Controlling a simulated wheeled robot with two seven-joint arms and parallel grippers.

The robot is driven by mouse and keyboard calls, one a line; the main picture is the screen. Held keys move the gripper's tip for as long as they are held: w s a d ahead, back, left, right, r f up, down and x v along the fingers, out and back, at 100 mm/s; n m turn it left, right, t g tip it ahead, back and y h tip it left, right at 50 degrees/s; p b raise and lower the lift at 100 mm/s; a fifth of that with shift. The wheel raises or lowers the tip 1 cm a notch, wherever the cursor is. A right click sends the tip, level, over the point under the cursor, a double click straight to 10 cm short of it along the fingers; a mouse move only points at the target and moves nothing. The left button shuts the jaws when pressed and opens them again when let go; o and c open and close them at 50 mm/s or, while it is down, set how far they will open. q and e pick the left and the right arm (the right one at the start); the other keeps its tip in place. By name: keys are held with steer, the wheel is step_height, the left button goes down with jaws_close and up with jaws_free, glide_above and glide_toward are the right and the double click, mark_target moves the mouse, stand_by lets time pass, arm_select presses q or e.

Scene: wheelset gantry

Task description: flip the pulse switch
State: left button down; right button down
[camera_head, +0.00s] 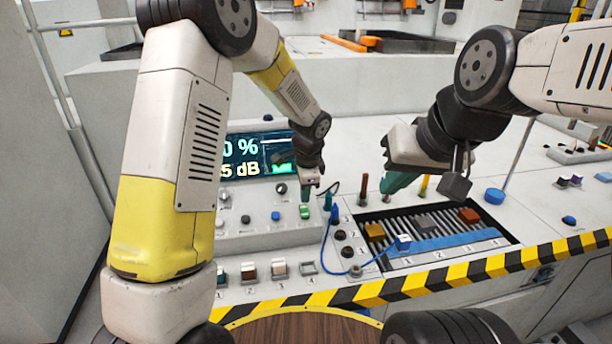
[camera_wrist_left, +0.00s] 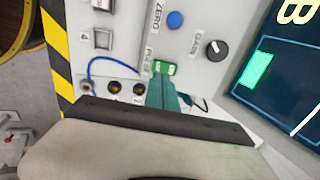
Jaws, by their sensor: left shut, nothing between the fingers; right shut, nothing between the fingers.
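The pulse switch is a small green rocker (camera_head: 305,212) on the sloped panel below the display. In the left wrist view the green switch (camera_wrist_left: 163,67) sits beside a label reading PULSE. My left gripper (camera_head: 309,197) is shut and empty, with its tips just over the switch. In the left wrist view its teal fingers (camera_wrist_left: 161,84) end right at the switch's near edge; I cannot tell whether they touch it. My right gripper (camera_head: 394,189) is shut and empty, held above the panel near the slatted tray.
A display (camera_head: 243,158) stands behind the switch. A dark knob (camera_head: 281,188) and a blue button (camera_head: 275,216) are close by. A blue cable (camera_head: 325,247) loops right of the switch. The slatted tray (camera_head: 437,253) holds several blocks. Several rocker switches (camera_head: 248,271) line the front.

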mark_target(304, 214)
arm_select(q)
steer(key=x, duration=0.6)
steer(key=shift+f, duration=0.15)
